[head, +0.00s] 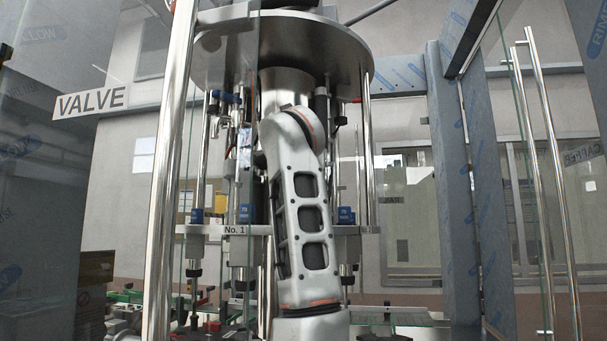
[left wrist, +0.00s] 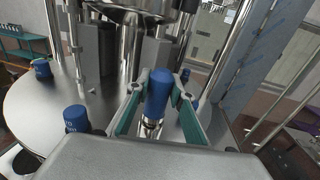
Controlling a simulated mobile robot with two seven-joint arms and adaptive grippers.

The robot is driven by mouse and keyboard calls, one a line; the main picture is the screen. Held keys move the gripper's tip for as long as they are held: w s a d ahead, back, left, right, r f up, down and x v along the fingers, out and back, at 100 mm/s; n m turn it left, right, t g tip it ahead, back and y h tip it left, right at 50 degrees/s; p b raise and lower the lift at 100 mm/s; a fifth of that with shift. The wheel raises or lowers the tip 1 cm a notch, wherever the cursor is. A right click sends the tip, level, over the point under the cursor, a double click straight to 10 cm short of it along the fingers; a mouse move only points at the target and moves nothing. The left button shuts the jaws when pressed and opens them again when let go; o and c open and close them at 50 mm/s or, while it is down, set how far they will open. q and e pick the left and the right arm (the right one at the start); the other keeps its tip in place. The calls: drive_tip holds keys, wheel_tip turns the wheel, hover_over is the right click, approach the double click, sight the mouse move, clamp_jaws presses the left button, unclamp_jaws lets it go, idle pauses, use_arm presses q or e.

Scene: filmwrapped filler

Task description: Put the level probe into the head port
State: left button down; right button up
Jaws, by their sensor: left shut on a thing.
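My left gripper (left wrist: 158,84) shows in the left wrist view. Its two teal fingers are closed on the level probe (left wrist: 159,92), which has a blue cylindrical cap and a shiny metal lower part. The probe stands roughly upright between the fingers, above a round metal plate (left wrist: 28,112). I cannot make out the head port for certain, nor whether the probe's lower end is in anything. In the head view an arm of mine rises in front of the machine; no gripper shows there. My right gripper is in neither view.
Other blue-capped fittings (left wrist: 76,119) stand around the plate. Glass doors with steel handles (head: 549,180) flank the opening.

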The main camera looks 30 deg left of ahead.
use_arm(q)
drive_tip(key=shift+f, duration=0.15)
drive_tip(key=c, duration=1.7)
unclamp_jaws()
